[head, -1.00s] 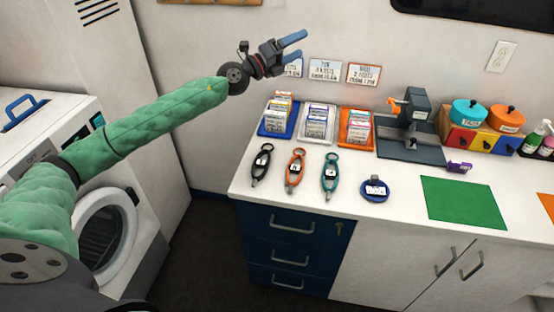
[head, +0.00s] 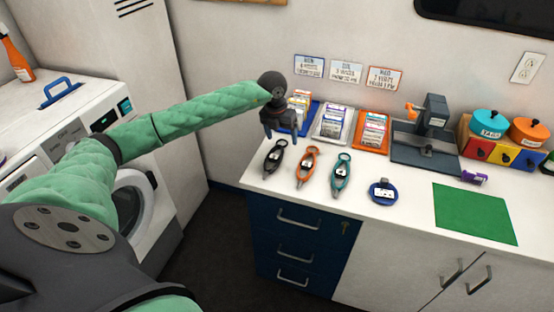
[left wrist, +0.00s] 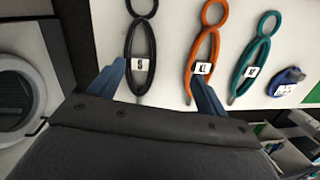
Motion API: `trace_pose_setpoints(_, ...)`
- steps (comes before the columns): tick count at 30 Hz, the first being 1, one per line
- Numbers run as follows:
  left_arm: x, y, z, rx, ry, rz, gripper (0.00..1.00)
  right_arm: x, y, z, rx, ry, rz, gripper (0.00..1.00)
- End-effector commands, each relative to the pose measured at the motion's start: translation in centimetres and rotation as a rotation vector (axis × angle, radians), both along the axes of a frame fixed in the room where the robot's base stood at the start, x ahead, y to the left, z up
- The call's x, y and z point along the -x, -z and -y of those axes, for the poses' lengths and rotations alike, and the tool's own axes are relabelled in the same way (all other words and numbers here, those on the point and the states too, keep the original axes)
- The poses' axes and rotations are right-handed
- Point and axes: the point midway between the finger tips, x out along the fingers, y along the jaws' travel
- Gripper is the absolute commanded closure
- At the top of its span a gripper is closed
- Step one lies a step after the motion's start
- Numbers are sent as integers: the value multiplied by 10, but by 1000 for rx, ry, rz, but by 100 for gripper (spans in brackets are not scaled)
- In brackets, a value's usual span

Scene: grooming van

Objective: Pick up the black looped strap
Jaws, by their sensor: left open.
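The black looped strap (head: 275,157) lies on the white counter, the leftmost of three straps, with a white tag. In the left wrist view the black strap (left wrist: 141,50) lies ahead of and between the two blue fingers, nearer the left one. My left gripper (head: 282,133) is open and empty, pointing down above the counter's left end, over the strap's far end. The left gripper's fingers also show in the left wrist view (left wrist: 160,88). An orange strap (head: 308,165) and a teal strap (head: 341,174) lie to its right. My right gripper is not in view.
Blue, white (head: 333,124) and orange (head: 371,132) card trays stand along the wall behind the straps. A round blue tag item (head: 383,191) and a green mat (head: 475,213) lie to the right. A grey press (head: 428,140) stands behind them.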

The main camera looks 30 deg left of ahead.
Motion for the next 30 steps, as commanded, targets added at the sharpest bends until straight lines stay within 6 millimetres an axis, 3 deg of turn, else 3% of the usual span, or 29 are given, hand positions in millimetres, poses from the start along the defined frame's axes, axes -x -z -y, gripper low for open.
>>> trace_pose_setpoints(6,26,3,-18,-89,-83,-139,24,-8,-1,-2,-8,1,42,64)
trace_pose_setpoints(23,24,32,-17,-84,-112,-140,24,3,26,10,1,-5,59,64)
trace_pose_setpoints(30,20,47,-17,-84,-112,-140,24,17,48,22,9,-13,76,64)
